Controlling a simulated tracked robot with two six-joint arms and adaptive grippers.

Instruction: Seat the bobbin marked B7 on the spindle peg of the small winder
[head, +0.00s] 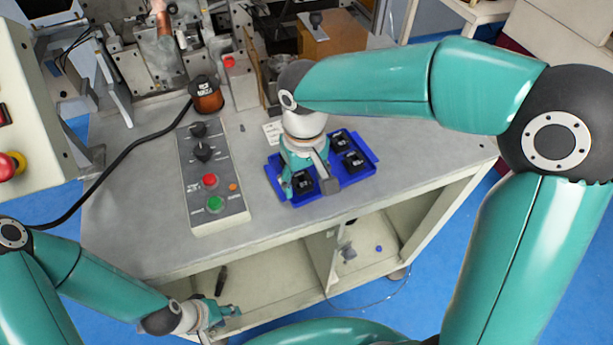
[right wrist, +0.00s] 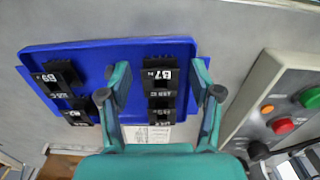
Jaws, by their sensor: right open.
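The bobbin marked B7 (right wrist: 160,75) is black and lies at the right part of the blue tray (right wrist: 100,52) in the right wrist view. My right gripper (right wrist: 161,82) is open above the tray, with one finger on each side of this bobbin; I cannot tell whether they touch it. In the head view my right gripper (head: 305,181) points down over the tray's front left, around a black bobbin (head: 302,185). My left gripper (head: 222,312) is low at the front, away from the tray; its jaws are unclear. I cannot clearly make out the spindle peg.
Other black bobbins (head: 354,160) sit in the tray. A grey control box (head: 213,190) with knobs and buttons stands left of it. Machinery (head: 150,65) and an orange-and-black cylinder (head: 207,97) are at the back. Open tabletop (head: 430,150) lies right of the tray.

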